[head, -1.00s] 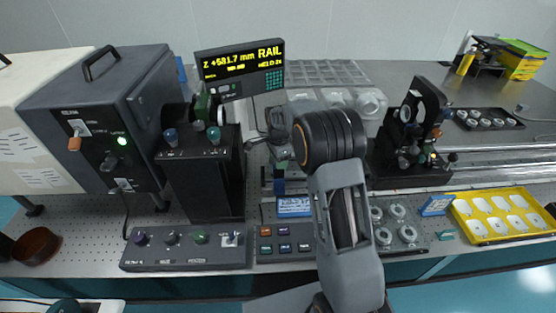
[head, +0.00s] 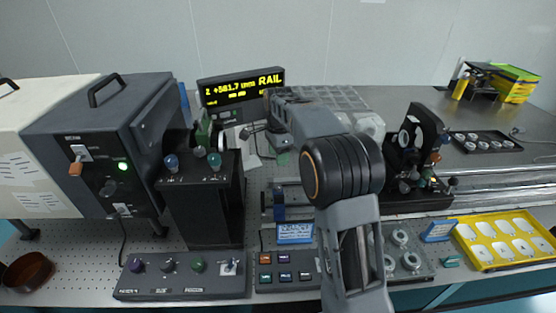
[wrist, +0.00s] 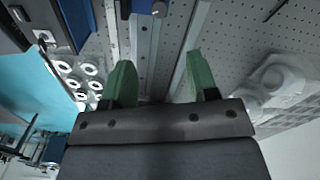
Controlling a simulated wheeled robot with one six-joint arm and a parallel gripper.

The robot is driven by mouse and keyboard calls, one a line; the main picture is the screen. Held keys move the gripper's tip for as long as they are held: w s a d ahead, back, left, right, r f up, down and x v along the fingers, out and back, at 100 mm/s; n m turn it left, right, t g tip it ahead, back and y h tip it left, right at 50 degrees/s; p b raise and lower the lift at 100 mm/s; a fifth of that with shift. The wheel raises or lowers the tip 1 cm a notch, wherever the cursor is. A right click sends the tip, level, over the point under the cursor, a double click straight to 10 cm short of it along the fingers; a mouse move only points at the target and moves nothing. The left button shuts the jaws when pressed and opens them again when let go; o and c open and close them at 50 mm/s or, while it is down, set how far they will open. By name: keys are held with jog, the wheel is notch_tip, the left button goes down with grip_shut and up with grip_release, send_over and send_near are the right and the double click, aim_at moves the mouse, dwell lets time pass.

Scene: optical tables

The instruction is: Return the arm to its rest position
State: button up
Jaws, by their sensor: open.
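My gripper (wrist: 158,82) shows in the wrist view with its two green-tipped fingers spread apart and nothing between them. Beyond the fingers are the perforated table top (wrist: 235,35) and a pair of metal rails. In the head view my arm rises from the bottom centre, bends at a dark round joint and reaches back over the table toward the display. The fingers are hard to make out in the head view, near the small dark stand behind the black box.
A grey control box (head: 110,145) and a black knob box (head: 205,200) stand at left. The RAIL display (head: 243,92) is behind. An optics mount (head: 415,150) stands right of my arm. A yellow tray (head: 500,240) lies at front right. A brown dish (head: 28,270) is at front left.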

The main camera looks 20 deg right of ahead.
dwell(0.4)
jog(key=s+f+n, duration=0.1)
jog(key=n, duration=0.2)
jog(key=s+f+n, duration=0.1)
jog(key=s+n, duration=0.1)
jog(key=n, duration=0.1)
jog(key=s+f+n, duration=0.1)
jog(key=s+n, duration=0.1)
jog(key=shift+s+f+n, duration=0.2)
jog(key=shift+f+n, duration=0.1)
jog(key=shift+n, duration=0.1)
jog(key=s+r+n+t, duration=0.1)
jog(key=s+n, duration=0.3)
jog(key=s, duration=0.6)
jog(key=s+r+n+t, duration=0.2)
jog(key=s+n, duration=0.1)
jog(key=s, duration=0.8)
jog(key=shift+s+a+n+t, duration=0.25)
jog(key=shift+a+n+t, duration=0.05)
jog(key=shift+n, duration=0.1)
